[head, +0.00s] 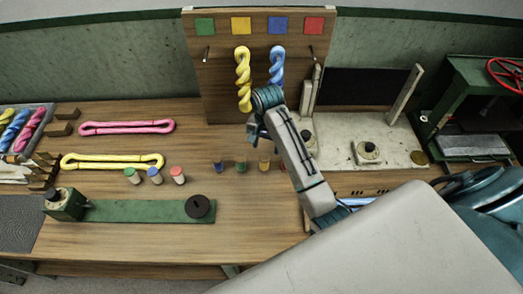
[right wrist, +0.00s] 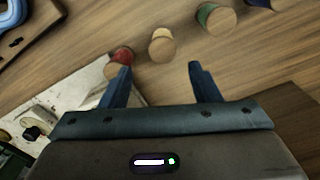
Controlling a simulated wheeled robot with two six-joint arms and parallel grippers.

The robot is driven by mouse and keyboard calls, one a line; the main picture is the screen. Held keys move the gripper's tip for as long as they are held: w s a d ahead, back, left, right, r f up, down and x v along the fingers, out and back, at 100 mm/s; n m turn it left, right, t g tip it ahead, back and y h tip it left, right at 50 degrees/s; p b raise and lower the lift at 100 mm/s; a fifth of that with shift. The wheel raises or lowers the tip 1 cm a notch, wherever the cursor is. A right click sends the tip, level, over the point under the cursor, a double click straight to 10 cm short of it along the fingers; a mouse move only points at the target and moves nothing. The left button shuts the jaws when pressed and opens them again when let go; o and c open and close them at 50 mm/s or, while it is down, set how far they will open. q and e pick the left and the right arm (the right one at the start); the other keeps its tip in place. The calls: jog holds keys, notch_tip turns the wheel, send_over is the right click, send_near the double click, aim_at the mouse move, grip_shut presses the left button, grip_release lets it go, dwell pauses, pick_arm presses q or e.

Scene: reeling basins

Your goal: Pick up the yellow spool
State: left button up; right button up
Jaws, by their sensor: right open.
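The yellow spool (right wrist: 162,45) stands on the wooden table in the right wrist view, just beyond the gap between my right fingertips. It also shows in the head view (head: 264,165), where its colour looks orange-yellow. My right gripper (right wrist: 160,70) is open and empty, with its two blue fingers apart and the spool not between them. In the head view the right gripper (head: 254,131) hangs over the table near the board, behind the spools. My left gripper is not in view.
In the wrist view a red spool (right wrist: 121,60) stands close beside the yellow one, and a green spool (right wrist: 215,18) and a blue one (right wrist: 280,3) are farther along. A wooden board (head: 222,80) with yellow and blue skeins stands behind.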

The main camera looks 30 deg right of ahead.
aim_at(264, 157)
jog(key=shift+s+a+f+b, duration=0.1)
jog(key=shift+a+f+b, duration=0.05)
jog(key=shift+f+b, duration=0.4)
jog(key=shift+s+a+f+b, duration=0.1)
jog(key=shift+f+b, duration=0.25)
jog(key=shift+b, duration=0.25)
notch_tip(264, 157, down, 2)
jog(key=shift+f+p, duration=0.15)
jog(key=shift+p, duration=0.55)
jog(key=shift+w+f, duration=0.15)
jog(key=shift+f, duration=0.15)
notch_tip(264, 157, down, 4)
jog(key=p, duration=0.2)
jog(key=shift+a+p, duration=0.1)
jog(key=shift+p, duration=0.25)
jog(key=shift+f, duration=0.45)
jog(key=c, duration=1)
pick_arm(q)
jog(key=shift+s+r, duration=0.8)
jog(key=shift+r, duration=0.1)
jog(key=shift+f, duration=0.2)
pick_arm(e)
jog(key=shift+r, duration=0.2)
